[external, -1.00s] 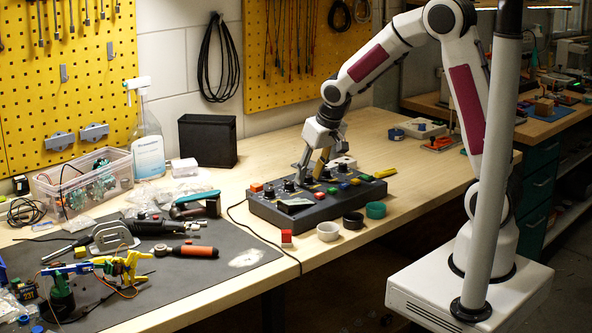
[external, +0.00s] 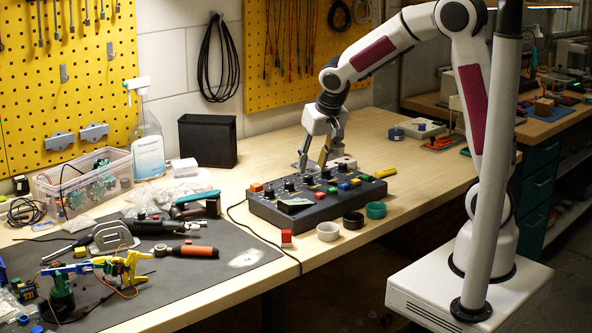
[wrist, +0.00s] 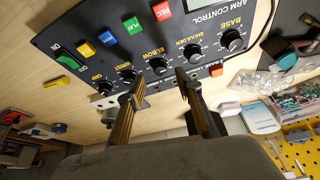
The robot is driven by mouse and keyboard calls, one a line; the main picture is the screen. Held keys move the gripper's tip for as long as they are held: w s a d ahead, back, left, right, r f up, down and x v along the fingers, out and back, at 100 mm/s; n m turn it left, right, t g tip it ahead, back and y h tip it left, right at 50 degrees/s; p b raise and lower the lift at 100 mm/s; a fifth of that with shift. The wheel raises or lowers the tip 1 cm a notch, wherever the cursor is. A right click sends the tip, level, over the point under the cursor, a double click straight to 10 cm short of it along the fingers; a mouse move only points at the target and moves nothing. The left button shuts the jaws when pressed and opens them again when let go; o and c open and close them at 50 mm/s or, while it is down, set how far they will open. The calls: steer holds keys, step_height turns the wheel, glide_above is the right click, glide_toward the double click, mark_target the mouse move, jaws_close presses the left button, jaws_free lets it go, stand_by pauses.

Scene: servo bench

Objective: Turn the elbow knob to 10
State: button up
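The dark control box (external: 322,208) lies on the wooden bench with a row of black knobs along its back edge. The knob appears slightly beyond the tips and nothing is held. I cannot tell whether a finger touches it. The knob's scale numbers are too small to read.
The shoulder knob (wrist: 193,53) and the wrist knob (wrist: 128,76) sit close on either side. Coloured buttons and a small display (wrist: 197,18) fill the rest of the panel. Grey, black and teal rings (external: 375,210) and a red cube (external: 286,237) stand in front of the box.

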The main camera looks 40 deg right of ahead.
steer(key=s, duration=0.1)
steer(key=s+r+n+g, duration=0.1)
steer(key=s, duration=0.1)
steer(key=s+n, duration=0.1)
steer(key=s, duration=0.1)
steer(key=shift+s+d+r, duration=0.2)
steer(key=shift+r, duration=0.05)
steer(key=s+d+r, duration=0.2)
steer(key=s+d, duration=0.1)
steer(key=s, duration=0.6)
steer(key=s+d+r+y, duration=0.1)
steer(key=s+d+r, duration=0.2)
steer(key=s, duration=0.7)
steer(key=shift+s+d+r+n+t, duration=0.3)
steer(key=shift+d+n, duration=0.1)
steer(key=shift+d, duration=0.1)
stand_by(0.5)
steer(key=shift+r, duration=0.1)
stand_by(0.4)
